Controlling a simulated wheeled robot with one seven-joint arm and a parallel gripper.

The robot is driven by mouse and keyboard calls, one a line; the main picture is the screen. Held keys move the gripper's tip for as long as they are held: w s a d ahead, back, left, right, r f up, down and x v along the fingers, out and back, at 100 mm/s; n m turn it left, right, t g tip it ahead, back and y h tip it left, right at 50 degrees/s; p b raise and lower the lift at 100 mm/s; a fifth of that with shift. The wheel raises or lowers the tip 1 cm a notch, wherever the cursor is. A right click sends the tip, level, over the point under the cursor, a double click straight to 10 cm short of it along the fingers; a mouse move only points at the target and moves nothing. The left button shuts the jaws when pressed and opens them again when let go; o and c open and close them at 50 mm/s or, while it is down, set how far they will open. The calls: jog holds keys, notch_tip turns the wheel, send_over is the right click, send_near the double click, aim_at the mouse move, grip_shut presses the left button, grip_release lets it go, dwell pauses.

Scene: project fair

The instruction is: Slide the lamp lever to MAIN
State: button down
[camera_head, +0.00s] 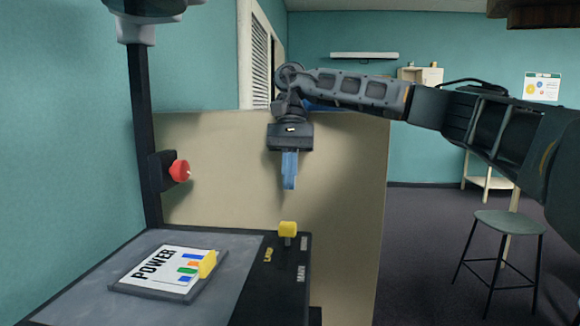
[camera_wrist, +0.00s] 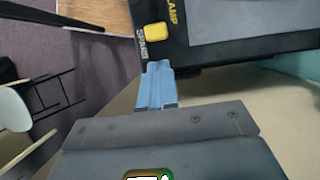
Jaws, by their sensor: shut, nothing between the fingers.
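The lamp lever has a yellow knob (camera_head: 288,229) and stands on a black strip (camera_head: 268,285) at the right of the table. In the wrist view, the fingertips (camera_wrist: 158,66) show just below the knob (camera_wrist: 157,32) in the picture.
A POWER board (camera_head: 150,275) with coloured bars and a yellow piece (camera_head: 208,264) lies on the table's left. A red button (camera_head: 180,170) is on a dark post (camera_head: 143,130). A beige panel (camera_head: 220,150) stands behind the table. A stool (camera_head: 509,222) is at the right.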

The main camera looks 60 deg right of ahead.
aim_at(288, 234)
jog(key=shift+p+x, duration=0.35)
jog(key=shift+x, duration=2.55)
jog(key=shift+s+a+f, duration=0.1)
jog(key=shift+a, duration=0.25)
jog(key=a+b, duration=0.1)
jog(key=a, duration=0.1)
jog(key=s+a+b, duration=0.1)
jog(key=a, duration=0.1)
jog(key=s+a+b, duration=0.1)
jog(key=a, duration=0.1)
jog(key=shift+s+a, duration=0.15)
jog(key=shift+a, duration=0.1)
